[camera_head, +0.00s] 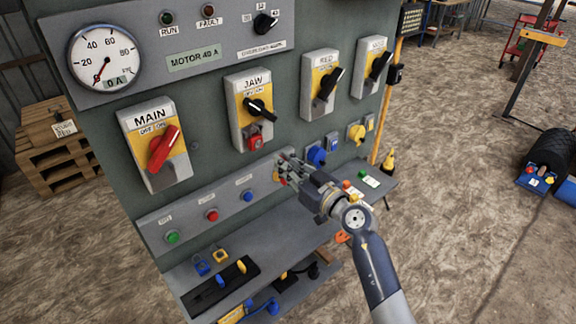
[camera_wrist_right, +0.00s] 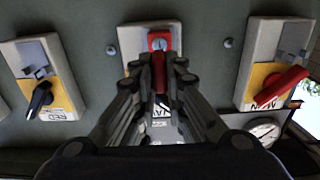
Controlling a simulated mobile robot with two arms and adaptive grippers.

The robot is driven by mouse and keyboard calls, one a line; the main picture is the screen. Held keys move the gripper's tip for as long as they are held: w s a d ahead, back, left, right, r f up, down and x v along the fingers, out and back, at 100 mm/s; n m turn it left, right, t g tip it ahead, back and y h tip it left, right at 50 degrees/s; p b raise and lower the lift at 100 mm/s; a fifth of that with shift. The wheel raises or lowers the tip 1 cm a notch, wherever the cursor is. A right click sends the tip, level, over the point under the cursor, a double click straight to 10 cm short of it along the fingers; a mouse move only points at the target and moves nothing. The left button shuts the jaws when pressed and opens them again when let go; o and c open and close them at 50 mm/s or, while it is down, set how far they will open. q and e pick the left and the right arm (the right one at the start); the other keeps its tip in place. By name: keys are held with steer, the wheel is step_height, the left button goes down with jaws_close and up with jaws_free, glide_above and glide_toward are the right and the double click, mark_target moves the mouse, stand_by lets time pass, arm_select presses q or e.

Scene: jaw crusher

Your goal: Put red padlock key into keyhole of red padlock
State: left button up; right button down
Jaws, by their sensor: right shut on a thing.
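The red padlock (camera_head: 255,141) hangs below the black handle of the JAW switch on the grey panel. In the right wrist view the red padlock (camera_wrist_right: 160,42) is upright at the top middle, its pale keyhole face partly visible. My right gripper (camera_head: 284,170) is in front of the panel, below and to the right of the padlock. In the right wrist view it is shut on the red padlock key (camera_wrist_right: 158,74), which appears in line with the padlock. The key's tip is hard to make out, and the gap to the keyhole cannot be judged. My left gripper is not in view.
The MAIN switch (camera_head: 155,145) with a red handle is left, the RED switch (camera_head: 321,88) right. A row of buttons (camera_head: 211,215) lies below. A shelf (camera_head: 222,276) with padlocks and keys juts out underneath. Open ground lies to the right.

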steer(key=p+x, duration=0.1)
steer(key=x, duration=0.3)
steer(key=shift+w+a, duration=0.15)
steer(key=shift+w, duration=0.15)
steer(key=shift+w+a, duration=0.3)
steer(key=shift+w, duration=0.05)
steer(key=shift+p, duration=0.4)
stand_by(0.4)
steer(key=shift+p, duration=0.4)
steer(key=shift+r, duration=0.1)
stand_by(0.5)
steer(key=shift+p, duration=0.5)
